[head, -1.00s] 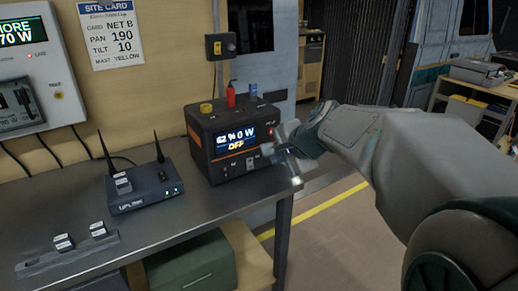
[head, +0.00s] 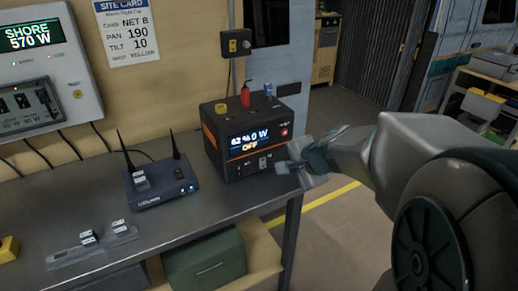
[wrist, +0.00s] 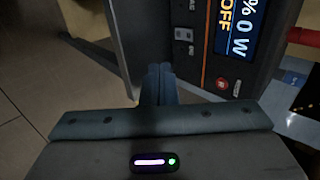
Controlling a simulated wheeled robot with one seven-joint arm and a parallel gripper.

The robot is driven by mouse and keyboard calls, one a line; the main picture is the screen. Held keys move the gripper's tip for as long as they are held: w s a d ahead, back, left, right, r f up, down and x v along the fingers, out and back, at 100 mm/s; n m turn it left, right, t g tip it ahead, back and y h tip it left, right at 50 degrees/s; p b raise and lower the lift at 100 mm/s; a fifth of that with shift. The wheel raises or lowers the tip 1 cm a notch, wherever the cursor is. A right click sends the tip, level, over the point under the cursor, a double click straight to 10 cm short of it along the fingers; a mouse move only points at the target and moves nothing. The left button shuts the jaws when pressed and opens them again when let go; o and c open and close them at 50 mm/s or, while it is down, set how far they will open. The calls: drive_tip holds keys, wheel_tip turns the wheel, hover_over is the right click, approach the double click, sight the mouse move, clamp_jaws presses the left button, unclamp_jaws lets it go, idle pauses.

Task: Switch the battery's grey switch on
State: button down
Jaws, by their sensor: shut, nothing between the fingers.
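The battery (head: 228,160) is a dark box with orange trim near the right end of the bench. Its screen (head: 249,139) reads 62 %, 0 W and OFF. A small grey switch (head: 263,162) sits on the front below the screen; in the wrist view a grey switch (wrist: 183,34) shows beside the screen. A red round button (head: 285,131) is at the front's upper right. My gripper (head: 284,166) is shut and empty, near the battery's lower right front. In the wrist view the closed fingers (wrist: 158,82) appear below the grey switch; I cannot tell whether they touch the battery.
The bench (head: 190,213) also holds a router (head: 160,188) with two antennas and a rack (head: 92,253) with small cards. Open floor lies right of the bench.

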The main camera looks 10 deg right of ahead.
drive_tip(key=b, duration=0.3)
approach(264, 168)
drive_tip(key=f, duration=0.4)
drive_tip(key=shift+s, duration=0.3)
drive_tip(key=w, duration=0.2)
drive_tip(key=w+a, duration=0.1)
drive_tip(key=shift+f+p, duration=0.3)
drive_tip(key=shift+p, duration=0.05)
drive_tip(key=shift+w+a+f, duration=0.15)
drive_tip(key=shift+w+a, duration=0.05)
drive_tip(key=shift+w, duration=0.5)
drive_tip(key=shift+d, duration=0.1)
drive_tip(key=shift+w+f+b, duration=0.15)
drive_tip(key=shift+f+b, duration=0.15)
drive_tip(key=shift+b, duration=0.75)
drive_tip(key=shift+a+r, duration=0.25)
drive_tip(key=shift+r, duration=0.05)
drive_tip(key=shift+d, duration=0.1)
drive_tip(key=shift+p, duration=0.3)
